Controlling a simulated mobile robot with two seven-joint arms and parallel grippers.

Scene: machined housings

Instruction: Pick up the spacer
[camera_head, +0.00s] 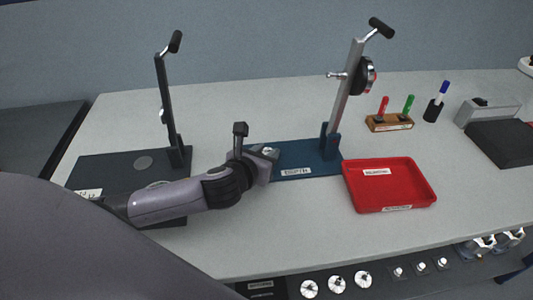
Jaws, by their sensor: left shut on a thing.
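My left gripper (261,158) comes in from the left and sits over the left end of the blue base plate (309,157) marked "DEPTH". It is shut on a small silvery part (268,150), which I take to be the spacer. The fingers hide most of that part. I cannot tell whether it touches the plate below. My right gripper is not in view.
A dial gauge (368,76) is on the blue plate's post. Right of it is an empty red tray (390,184). A dark stand (170,105) rises at left. A wooden pen holder (389,123) stands behind. Metal parts (336,284) line the front. The right front table is clear.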

